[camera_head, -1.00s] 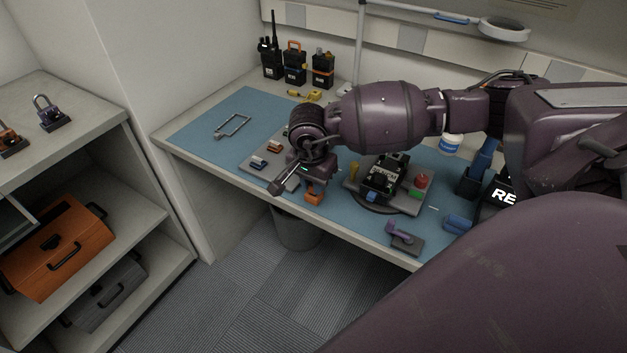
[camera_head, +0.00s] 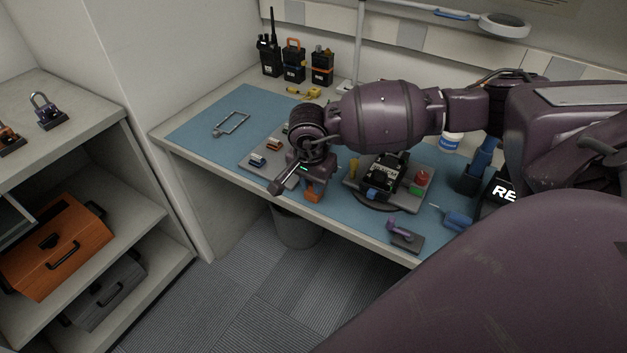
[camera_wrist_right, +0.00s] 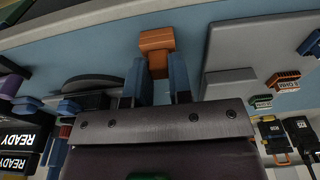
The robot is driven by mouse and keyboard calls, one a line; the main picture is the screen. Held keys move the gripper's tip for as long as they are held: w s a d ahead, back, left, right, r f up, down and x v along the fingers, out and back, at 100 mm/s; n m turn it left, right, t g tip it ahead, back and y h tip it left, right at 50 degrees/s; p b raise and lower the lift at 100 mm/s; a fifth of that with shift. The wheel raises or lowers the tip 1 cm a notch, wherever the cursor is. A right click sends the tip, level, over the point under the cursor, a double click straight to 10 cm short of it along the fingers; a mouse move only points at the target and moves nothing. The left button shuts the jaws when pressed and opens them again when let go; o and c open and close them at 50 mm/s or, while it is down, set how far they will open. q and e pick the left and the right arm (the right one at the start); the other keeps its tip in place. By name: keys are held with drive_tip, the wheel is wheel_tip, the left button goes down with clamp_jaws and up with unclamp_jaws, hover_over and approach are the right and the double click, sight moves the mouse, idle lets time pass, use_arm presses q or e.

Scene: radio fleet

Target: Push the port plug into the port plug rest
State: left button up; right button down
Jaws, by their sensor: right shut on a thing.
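My right gripper (camera_head: 313,183) reaches down over the front of the bench, between two grey trays. In the right wrist view its two blue fingers (camera_wrist_right: 160,82) are shut on an orange piece (camera_wrist_right: 156,40) with a wider head. The orange piece also shows below the gripper in the head view (camera_head: 314,194). It may be the port plug; I cannot confirm this. I cannot tell which holder is the port plug rest, and the arm hides part of the bench around the gripper. My left gripper is not in view.
The right grey tray (camera_head: 408,204) holds a black device (camera_head: 381,178). A purple-topped piece on a dark block (camera_head: 408,242) sits near the front edge. The blue mat (camera_head: 200,130) is mostly clear at left.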

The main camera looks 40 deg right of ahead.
drive_tip(key=shift+f, duration=0.1)
drive_tip(key=shift+c, duration=2.4)
unclamp_jaws()
drive_tip(key=shift+r, duration=0.2)
drive_tip(key=shift+r+p, duration=1.15)
drive_tip(key=shift+r, duration=1.2)
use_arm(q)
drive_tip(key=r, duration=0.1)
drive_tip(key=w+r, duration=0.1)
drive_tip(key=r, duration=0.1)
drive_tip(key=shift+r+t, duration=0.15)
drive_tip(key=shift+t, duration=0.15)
